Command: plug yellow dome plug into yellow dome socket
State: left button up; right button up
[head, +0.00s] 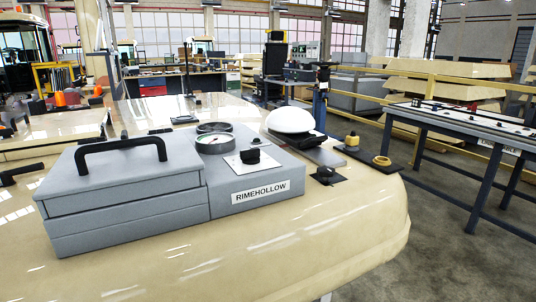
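A small yellow knob-like piece (352,139), which looks like the dome plug, stands upright at the back left of a black plate (366,154) on the right side of the cream surface. A yellow ring (381,161) with a dark centre, which looks like the socket, lies at the front right of the same plate. The two are apart, and the ring looks empty. Both are small in the picture, so fine detail is unclear. Neither of my grippers shows in the head view.
A grey console (130,190) with a black handle, gauge and knob fills the left and middle. A white dome (290,121) and a black switch (326,175) stand left of the plate. A blue post (320,104) rises behind. The cream surface (350,215) is clear in front.

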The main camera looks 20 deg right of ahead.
aim_at(353, 140)
jog(key=z, duration=1.2)
